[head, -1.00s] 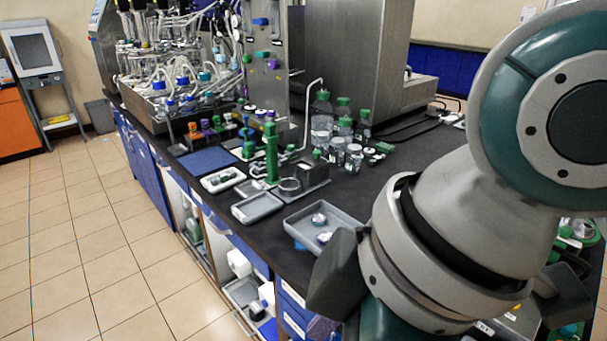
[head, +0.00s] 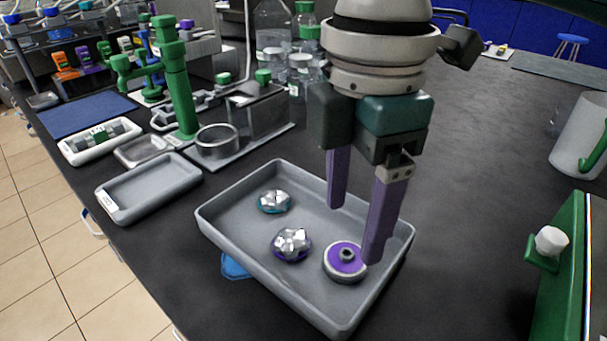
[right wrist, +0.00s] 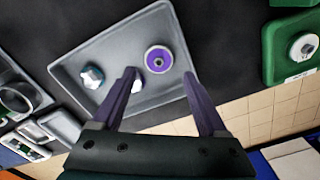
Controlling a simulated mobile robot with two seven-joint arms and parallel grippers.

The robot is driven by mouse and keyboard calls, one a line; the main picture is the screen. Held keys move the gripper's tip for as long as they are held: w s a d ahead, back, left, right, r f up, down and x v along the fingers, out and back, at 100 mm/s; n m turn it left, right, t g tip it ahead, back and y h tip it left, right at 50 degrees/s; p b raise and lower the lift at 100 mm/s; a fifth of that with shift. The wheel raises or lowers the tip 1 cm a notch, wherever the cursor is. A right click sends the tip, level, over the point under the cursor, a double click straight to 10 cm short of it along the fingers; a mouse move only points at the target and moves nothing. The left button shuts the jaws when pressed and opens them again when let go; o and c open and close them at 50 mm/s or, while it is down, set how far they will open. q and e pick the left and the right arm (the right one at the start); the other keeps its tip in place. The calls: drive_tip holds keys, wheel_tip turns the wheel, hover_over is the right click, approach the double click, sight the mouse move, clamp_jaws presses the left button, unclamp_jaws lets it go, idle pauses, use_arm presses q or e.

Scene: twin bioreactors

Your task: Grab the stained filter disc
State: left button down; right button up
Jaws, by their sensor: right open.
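A round disc with a purple face and a grey hub (head: 345,260) lies at the near right of a grey tray (head: 228,255). It also shows in the right wrist view (right wrist: 158,57). I cannot make out any stain. Two foil-topped pieces share the tray, one with a teal rim (head: 274,201) and one with a purple rim (head: 291,243). In the right wrist view a finger partly covers one of them. My right gripper (head: 353,234) is open and empty, pointing down over the tray's right part; one fingertip overlaps the disc's right edge in the head view. My left gripper is out of view.
An empty smaller grey tray (head: 150,188) stands to the left. A green stand (head: 178,95) and a metal block (head: 258,112) are behind it. Clear bottles stand at the back. A green device (head: 565,270) is at the right. The bench between tray and device is clear.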

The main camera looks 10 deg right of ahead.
sight(349, 253)
wheel_tip(349, 253, down, 5)
drive_tip(key=shift+d+f+b, duration=0.15)
drive_tip(key=shift+f+b, duration=0.05)
drive_tip(key=shift+b, duration=0.3)
drive_tip(key=shift+f, duration=0.25)
drive_tip(key=c, duration=1.1)
drive_tip(key=shift+w+r, duration=0.1)
drive_tip(key=shift+r, duration=0.05)
